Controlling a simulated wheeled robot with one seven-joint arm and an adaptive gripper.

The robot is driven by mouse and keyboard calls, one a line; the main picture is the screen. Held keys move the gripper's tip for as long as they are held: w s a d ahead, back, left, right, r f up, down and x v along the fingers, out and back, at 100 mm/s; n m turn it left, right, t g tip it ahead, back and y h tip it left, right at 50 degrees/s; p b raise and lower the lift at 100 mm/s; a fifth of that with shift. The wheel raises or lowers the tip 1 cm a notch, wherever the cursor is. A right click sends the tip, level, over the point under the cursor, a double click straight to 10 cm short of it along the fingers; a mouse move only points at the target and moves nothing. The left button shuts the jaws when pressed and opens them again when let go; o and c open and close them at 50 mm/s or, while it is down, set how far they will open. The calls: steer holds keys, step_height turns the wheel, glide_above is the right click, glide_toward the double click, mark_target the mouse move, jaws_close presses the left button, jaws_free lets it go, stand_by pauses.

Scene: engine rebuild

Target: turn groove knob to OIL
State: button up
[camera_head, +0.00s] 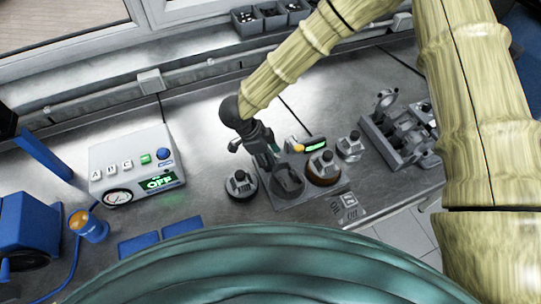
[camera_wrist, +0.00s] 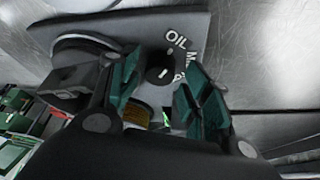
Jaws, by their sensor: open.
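In the wrist view a small black round knob (camera_wrist: 160,68) with a short white mark stands on a dark grey plate (camera_wrist: 120,28). The teal fingers of my gripper (camera_wrist: 160,80) are open, one on each side of the knob. I cannot tell whether they touch it. In the head view my gripper (camera_head: 266,155) points down over the grey fixture plate (camera_head: 300,203), and the knob cannot be made out there.
Round fixtures (camera_head: 323,167) and a small green display (camera_head: 316,144) crowd the plate. A grey engine block (camera_head: 400,140) stands to the right. A white control box (camera_head: 130,165) reading OFF is at left.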

steer(key=shift+r, duration=0.1)
steer(key=v, duration=0.7)
steer(key=shift+a+r, duration=0.2)
steer(key=shift+r, duration=0.15)
steer(key=shift+s+d, duration=0.1)
stand_by(0.3)
